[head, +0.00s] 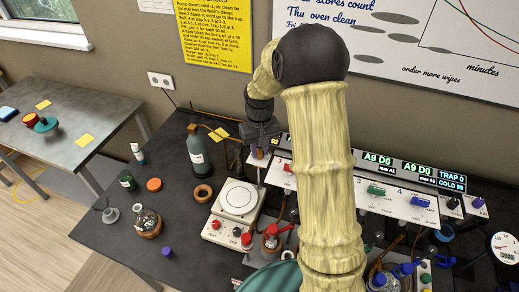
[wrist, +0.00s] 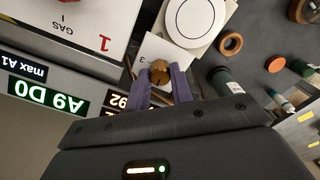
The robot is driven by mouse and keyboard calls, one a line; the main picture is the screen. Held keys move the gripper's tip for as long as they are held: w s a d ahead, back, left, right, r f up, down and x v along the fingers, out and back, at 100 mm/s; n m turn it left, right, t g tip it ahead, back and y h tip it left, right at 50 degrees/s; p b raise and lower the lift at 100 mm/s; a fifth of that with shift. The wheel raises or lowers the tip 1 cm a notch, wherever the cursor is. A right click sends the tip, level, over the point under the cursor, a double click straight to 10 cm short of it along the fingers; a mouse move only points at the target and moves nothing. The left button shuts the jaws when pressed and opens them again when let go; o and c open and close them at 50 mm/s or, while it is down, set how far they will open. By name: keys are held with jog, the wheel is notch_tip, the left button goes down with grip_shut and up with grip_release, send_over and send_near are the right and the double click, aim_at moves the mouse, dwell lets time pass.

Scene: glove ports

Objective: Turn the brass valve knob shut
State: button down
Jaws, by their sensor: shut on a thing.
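The brass valve knob (wrist: 160,70) shows in the wrist view between the two purple fingertips of my gripper (wrist: 161,78). The gripper is shut on it. A pale panel with a "3" lies just beside the knob. In the head view my gripper (head: 259,146) points down at the back of the bench, left of the numbered panels, and a small brown bit of the knob (head: 259,155) shows below it. My arm hides part of the bench and panels. I cannot tell how far the knob is turned.
A white hotplate (head: 239,199) stands close in front of the gripper. A teal bottle (head: 199,150) is to its left. Panels with switches and lit displays (head: 377,160) are to its right. A round flask (head: 147,222) and small jars stand at the left, with bare bench between.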

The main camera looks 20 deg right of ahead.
jog(key=n, duration=0.4)
jog(key=shift+w+r+n, duration=0.15)
jog(key=shift+n, duration=0.15)
jog(key=n+p, duration=0.1)
jog(key=n, duration=0.2)
jog(key=shift+n, duration=0.4)
jog(key=n+p, duration=0.2)
jog(key=n, duration=0.3)
jog(key=shift+r, duration=0.1)
jog(key=shift+n+p, duration=0.6)
jog(key=shift+n, duration=1.1)
jog(key=shift+a, duration=0.1)
jog(key=c, duration=1.3)
grip_release()
jog(key=shift+o, duration=0.5)
jog(key=shift+f, duration=0.2)
